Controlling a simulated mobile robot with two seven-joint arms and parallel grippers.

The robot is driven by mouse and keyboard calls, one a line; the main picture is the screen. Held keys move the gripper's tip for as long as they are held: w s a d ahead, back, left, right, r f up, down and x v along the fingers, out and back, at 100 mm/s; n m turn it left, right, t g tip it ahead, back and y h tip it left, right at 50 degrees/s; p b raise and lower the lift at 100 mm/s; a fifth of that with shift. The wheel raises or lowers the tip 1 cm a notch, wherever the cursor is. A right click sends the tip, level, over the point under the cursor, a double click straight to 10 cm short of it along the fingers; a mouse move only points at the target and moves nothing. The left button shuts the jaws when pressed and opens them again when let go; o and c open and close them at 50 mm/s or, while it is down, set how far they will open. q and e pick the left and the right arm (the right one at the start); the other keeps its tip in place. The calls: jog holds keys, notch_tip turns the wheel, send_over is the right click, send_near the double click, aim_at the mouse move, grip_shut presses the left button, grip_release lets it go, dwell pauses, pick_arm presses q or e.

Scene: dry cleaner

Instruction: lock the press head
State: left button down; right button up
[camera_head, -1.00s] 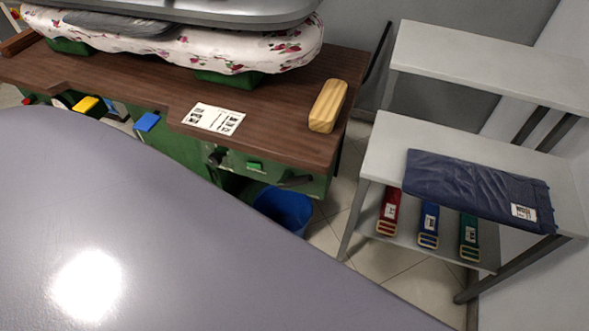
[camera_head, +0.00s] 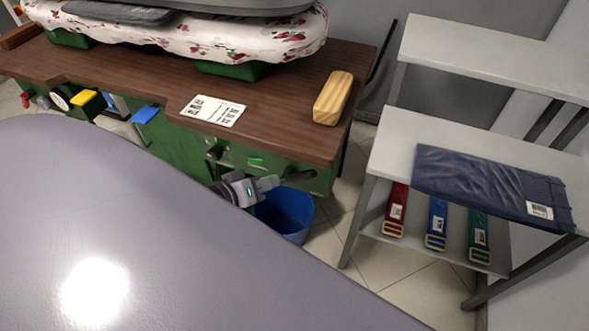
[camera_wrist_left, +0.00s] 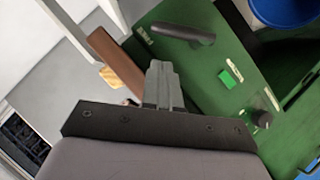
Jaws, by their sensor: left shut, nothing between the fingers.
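The press stands at the upper left in the head view. Its grey press head (camera_head: 215,7) lies over the floral padded board (camera_head: 230,40); the head's upper part is cut off. The green front (camera_head: 170,140) under the brown top carries a black lever handle (camera_head: 300,175), a green button (camera_head: 256,160) and a dark knob (camera_head: 214,152). My left gripper (camera_head: 268,183) is shut and empty, in front of this panel near the lever. In the left wrist view its fingers (camera_wrist_left: 160,75) point towards the black lever (camera_wrist_left: 183,33), beside the green button (camera_wrist_left: 228,78). Contact cannot be told. My right gripper is not in view.
A blue bin (camera_head: 287,218) stands below the panel. A wooden block (camera_head: 333,98) and a printed card (camera_head: 213,110) lie on the brown top (camera_head: 283,110). A grey shelf (camera_head: 400,133) at the right holds a folded dark blue garment (camera_head: 485,182) and several straps below.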

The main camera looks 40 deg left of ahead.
pick_arm(q)
jog(key=b+x, duration=0.1)
jog(key=x, duration=0.9)
jog(key=shift+b, duration=0.3)
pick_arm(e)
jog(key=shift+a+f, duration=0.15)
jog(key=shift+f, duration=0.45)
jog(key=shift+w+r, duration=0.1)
